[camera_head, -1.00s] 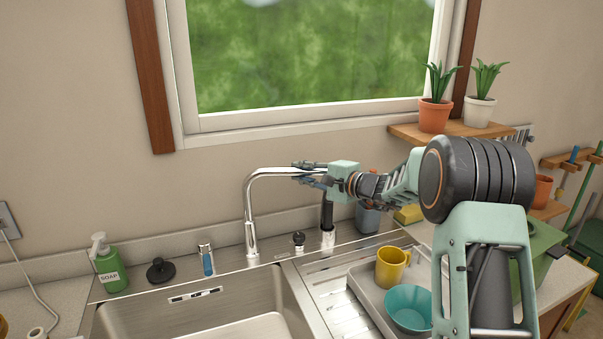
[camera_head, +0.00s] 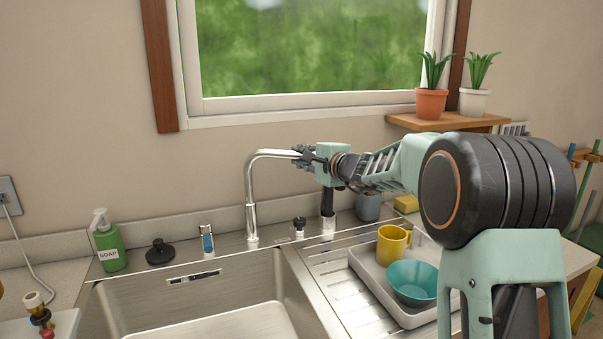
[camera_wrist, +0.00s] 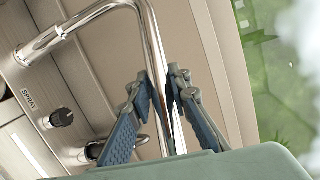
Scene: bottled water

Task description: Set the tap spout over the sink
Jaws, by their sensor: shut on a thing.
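The chrome tap spout (camera_head: 270,154) rises from its base behind the sink, bends at the top and runs to the right, toward the drainboard side. The steel sink (camera_head: 180,287) lies in front and to the left. My gripper (camera_head: 304,156) is shut on the horizontal part of the spout, near its outer end. In the wrist view, my gripper's two blue-grey padded fingers (camera_wrist: 157,97) press on the spout (camera_wrist: 152,45) from both sides. The spout's tip is hidden by my gripper.
A black-handled sprayer (camera_head: 328,200) stands under my gripper. A grey tray (camera_head: 375,268) with a yellow mug (camera_head: 393,244) and teal bowl (camera_head: 412,284) sits on the ribbed drainboard (camera_head: 335,290). A green soap bottle (camera_head: 109,246) stands left. Space above the sink is clear.

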